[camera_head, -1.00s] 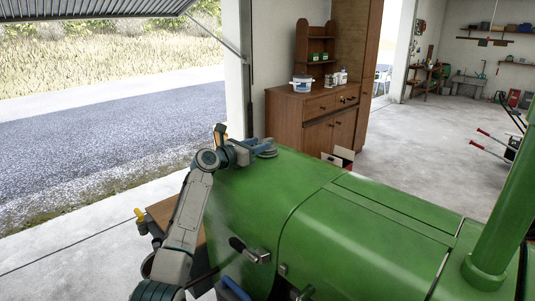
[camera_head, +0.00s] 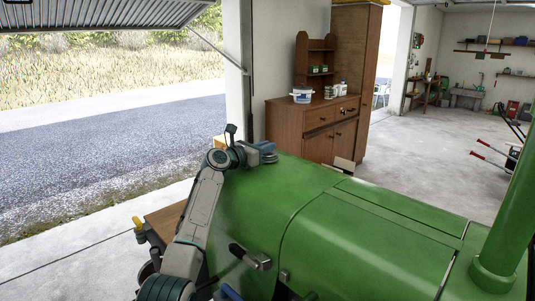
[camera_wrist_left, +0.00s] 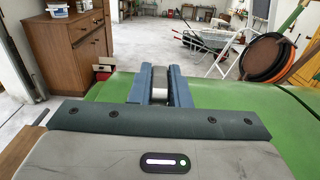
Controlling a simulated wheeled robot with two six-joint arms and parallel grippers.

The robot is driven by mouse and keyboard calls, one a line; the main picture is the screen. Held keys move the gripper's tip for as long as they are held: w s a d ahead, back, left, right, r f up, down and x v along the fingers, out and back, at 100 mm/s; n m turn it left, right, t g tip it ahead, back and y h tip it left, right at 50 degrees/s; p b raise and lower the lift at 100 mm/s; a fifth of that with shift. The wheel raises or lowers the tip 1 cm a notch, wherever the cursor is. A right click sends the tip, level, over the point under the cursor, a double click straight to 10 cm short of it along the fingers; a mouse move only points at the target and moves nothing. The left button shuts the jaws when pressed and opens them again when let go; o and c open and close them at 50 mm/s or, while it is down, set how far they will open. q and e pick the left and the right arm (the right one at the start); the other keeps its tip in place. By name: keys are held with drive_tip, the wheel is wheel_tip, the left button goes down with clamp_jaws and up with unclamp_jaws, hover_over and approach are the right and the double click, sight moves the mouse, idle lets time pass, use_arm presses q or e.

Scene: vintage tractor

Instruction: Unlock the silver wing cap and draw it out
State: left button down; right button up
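My left gripper (camera_head: 266,150) is at the far left end of the green tractor hood. In the left wrist view its two blue fingers (camera_wrist_left: 162,86) stand on either side of the silver wing cap (camera_wrist_left: 161,80) and appear closed against it. Only a narrow silver part of the cap shows between them. In the head view the cap's round grey rim (camera_head: 270,159) shows at the fingers, low at the hood surface; whether it touches the hood is hard to tell. My right gripper cannot be made out.
The green hood (camera_head: 350,235) fills the front, with an upright green pipe (camera_head: 503,220) at the right. A wooden cabinet (camera_head: 312,125) with a white bucket (camera_head: 302,95) stands behind the gripper. The space above the hood is open.

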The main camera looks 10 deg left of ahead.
use_arm(q)
drive_tip(key=c, duration=2)
unclamp_jaws()
clamp_jaws()
drive_tip(key=shift+h, duration=0.3)
drive_tip(key=shift+w+a+m+g+h, duration=0.15)
drive_tip(key=shift+m+g+h, duration=2.25)
drive_tip(key=shift+m+g, duration=0.1)
drive_tip(key=shift+g, duration=0.2)
drive_tip(key=shift+f, duration=0.1)
drive_tip(key=o, duration=0.7)
unclamp_jaws()
drive_tip(key=shift+a, duration=0.1)
